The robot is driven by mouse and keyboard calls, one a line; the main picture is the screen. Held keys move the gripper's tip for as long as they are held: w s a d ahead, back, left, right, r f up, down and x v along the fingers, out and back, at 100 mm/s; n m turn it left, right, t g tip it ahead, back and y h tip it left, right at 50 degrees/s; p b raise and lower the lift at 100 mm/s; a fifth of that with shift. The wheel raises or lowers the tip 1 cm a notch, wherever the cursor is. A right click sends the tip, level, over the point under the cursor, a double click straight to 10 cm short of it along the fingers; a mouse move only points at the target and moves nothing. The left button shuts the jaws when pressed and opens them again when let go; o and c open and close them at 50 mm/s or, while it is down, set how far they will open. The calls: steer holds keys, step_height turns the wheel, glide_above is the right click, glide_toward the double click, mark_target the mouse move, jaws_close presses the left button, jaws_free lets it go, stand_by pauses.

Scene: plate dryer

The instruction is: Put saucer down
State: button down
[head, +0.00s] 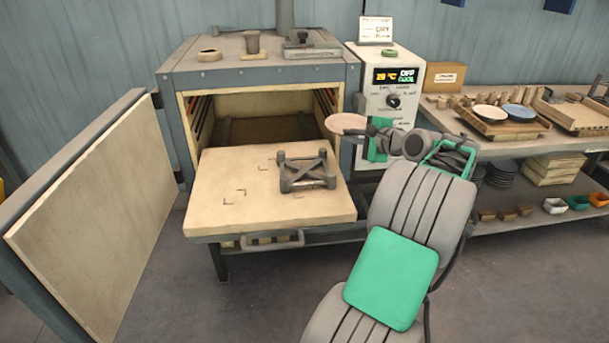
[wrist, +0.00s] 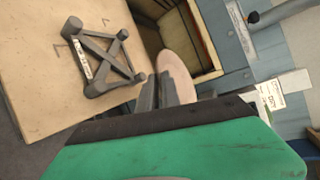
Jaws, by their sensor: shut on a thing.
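A pale pinkish saucer (head: 346,123) is in my gripper (head: 368,130), held by its edge in the air near the right side of the dryer opening. In the wrist view the saucer (wrist: 176,72) shows just beyond the fingers (wrist: 162,92), which are shut on it and hide part of it. The dryer's pale pulled-out shelf (head: 225,200) lies below and to the left. A dark grey rack with a crossed frame (head: 306,174) stands on the shelf's right half; it also shows in the wrist view (wrist: 100,62), left of the fingers.
The dryer door (head: 95,210) stands wide open at left. The control box (head: 392,90) is close behind my gripper. A workbench (head: 560,145) at right bears a wooden tray (head: 505,130) with a white and a blue dish. The shelf's left half, with corner marks, is bare.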

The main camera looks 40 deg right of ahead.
steer(key=w+a+f, duration=0.3)
steer(key=w+a, duration=0.2)
steer(key=a, duration=0.1)
steer(key=b, duration=0.1)
glide_above(304, 184)
steer(key=d, duration=0.1)
steer(key=f, duration=0.5)
steer(key=shift+s, duration=0.3)
steer(key=shift+w+a+f, duration=0.15)
steer(key=shift+a+f, duration=0.1)
steer(key=f, duration=0.4)
steer(key=shift+w+a, duration=0.2)
steer(key=shift+w, duration=0.05)
steer(key=c, duration=2)
jaws_free()
steer(key=shift+f+b, duration=0.15)
steer(key=shift+b, duration=0.15)
steer(key=o, duration=0.5)
steer(key=shift+c, duration=0.2)
